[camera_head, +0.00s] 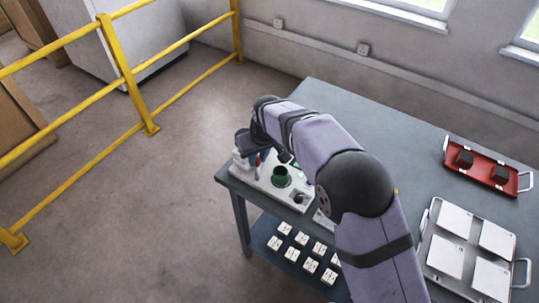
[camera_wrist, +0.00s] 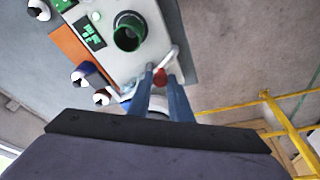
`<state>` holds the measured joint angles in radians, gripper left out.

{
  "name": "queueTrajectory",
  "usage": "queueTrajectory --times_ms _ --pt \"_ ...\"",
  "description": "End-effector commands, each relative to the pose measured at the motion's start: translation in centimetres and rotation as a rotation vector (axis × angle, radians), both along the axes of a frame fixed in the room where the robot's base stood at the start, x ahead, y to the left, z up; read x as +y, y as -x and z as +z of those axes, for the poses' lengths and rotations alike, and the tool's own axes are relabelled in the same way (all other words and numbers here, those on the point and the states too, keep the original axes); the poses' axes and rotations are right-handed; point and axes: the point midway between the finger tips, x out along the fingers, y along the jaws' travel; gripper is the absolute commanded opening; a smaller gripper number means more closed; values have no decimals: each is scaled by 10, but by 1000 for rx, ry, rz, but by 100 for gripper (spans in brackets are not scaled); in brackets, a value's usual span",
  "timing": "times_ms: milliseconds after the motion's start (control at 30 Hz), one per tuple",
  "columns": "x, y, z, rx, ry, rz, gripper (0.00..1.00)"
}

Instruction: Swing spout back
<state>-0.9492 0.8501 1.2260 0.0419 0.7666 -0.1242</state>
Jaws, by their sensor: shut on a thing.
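In the wrist view, two blue fingers of my gripper (camera_wrist: 161,80) come together around a slim light-coloured spout (camera_wrist: 171,55) with a red end (camera_wrist: 160,77). My gripper is shut on it. The spout stands at the edge of a white testing station (camera_wrist: 152,62), beside a dark green round cup (camera_wrist: 127,36). In the head view, the cup (camera_head: 281,176) sits on the station at the table's left corner, and my arm reaches over the table to it. The fingers' contact with the spout is too small to make out there.
A green-lit display (camera_wrist: 89,33) and several round white-topped items (camera_wrist: 101,97) lie beside the cup. White tiles sit on a lower shelf (camera_head: 268,234). A red tray (camera_head: 449,145) and a metal tray (camera_head: 431,238) with white tiles stand right. A yellow railing (camera_head: 128,80) is left.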

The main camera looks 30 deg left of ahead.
Motion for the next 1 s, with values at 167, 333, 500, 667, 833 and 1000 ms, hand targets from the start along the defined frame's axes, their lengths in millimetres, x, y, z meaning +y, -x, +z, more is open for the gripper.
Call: queueTrajectory --times_ms 167,333,500,667,833,1000 --pt "3 3 0 1 1 1 2" --pt "3 3 0 2 0 2 2" --pt "4 3 0 2 0 2 2" --pt "7 5 0 1 -1 3 2" --pt "13 7 0 1 1 2 2" --pt "16 8 0 1 0 1 2"
